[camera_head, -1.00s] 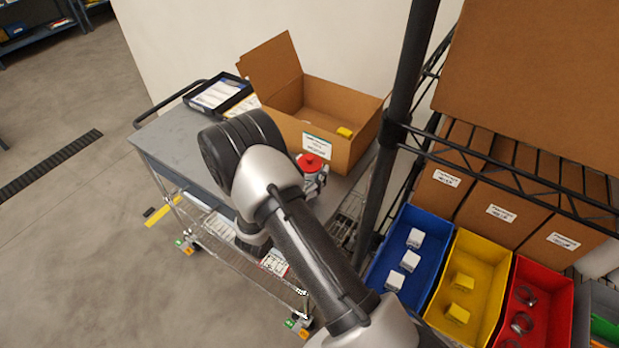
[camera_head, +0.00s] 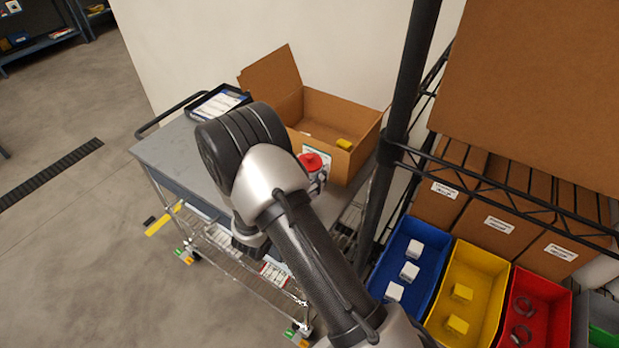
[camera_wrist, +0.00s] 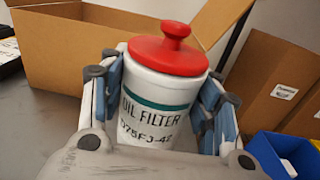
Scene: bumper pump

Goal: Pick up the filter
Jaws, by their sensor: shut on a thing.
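The filter (camera_wrist: 158,95) is a white cylinder with a green band, the words "OIL FILTER" and a red knobbed cap. It stands upright in the wrist view, between the blue-padded fingers of my gripper (camera_wrist: 158,100), which is shut on it from both sides. Its lower part is hidden by the gripper body. In the head view the filter's red cap (camera_head: 311,162) shows beside my arm, in front of the open cardboard box; most of its body is hidden. I cannot tell whether its base touches the cart.
The open cardboard box (camera_head: 340,112), with a yellow item inside, stands on the grey cart (camera_head: 172,150) close behind the filter. A black tray (camera_head: 218,103) lies on the cart. A rack post (camera_head: 405,110) and blue, yellow and red bins stand at the right.

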